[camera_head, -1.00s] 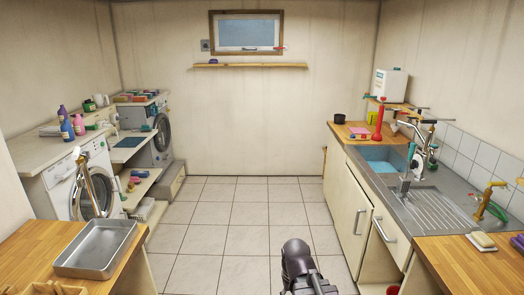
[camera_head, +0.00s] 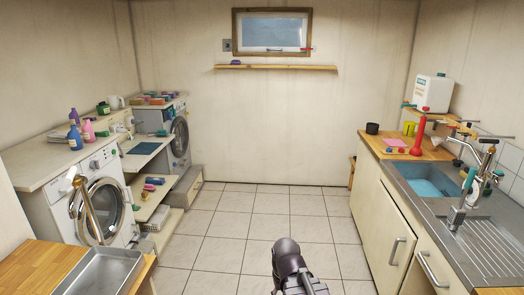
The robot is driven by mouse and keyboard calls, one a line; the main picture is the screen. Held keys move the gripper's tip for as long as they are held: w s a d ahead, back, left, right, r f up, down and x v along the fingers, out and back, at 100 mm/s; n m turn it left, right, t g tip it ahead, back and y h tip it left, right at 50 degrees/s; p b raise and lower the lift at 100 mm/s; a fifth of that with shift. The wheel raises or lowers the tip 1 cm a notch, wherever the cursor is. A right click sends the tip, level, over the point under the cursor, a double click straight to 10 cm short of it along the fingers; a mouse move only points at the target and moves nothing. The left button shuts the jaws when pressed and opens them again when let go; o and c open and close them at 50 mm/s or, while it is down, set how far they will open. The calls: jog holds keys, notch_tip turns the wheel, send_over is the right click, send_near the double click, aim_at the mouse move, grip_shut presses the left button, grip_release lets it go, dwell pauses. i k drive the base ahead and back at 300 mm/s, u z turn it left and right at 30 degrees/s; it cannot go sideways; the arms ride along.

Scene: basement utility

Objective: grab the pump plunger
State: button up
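A tall red tool (camera_head: 419,134) with a wide lower part, a thin stem and a red knob on top stands upright on the wooden counter at the right. It looks like the pump plunger, but it is small in view. It stands behind the sink, close to the wall. Another tool with a teal handle (camera_head: 467,181) stands tilted by the sink's near edge. A dark part of my own arm shows at the bottom centre, over the floor and far from the counter. My gripper's fingers do not show.
The tiled floor (camera_head: 262,222) between both sides is clear. At right are the sink (camera_head: 428,182), taps, cabinet doors with handles (camera_head: 398,250) and a white canister (camera_head: 433,92). At left are washing machines (camera_head: 105,205), bottles and a metal tray (camera_head: 98,272) on a wooden top.

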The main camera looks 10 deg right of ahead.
aim_at(416, 151)
jog(key=z, duration=0.05)
jog(key=i, duration=2.3)
jog(key=z, duration=0.75)
jog(key=i, duration=0.75)
jog(key=z, duration=0.6)
jog(key=i, duration=0.9)
jog(key=z, duration=0.35)
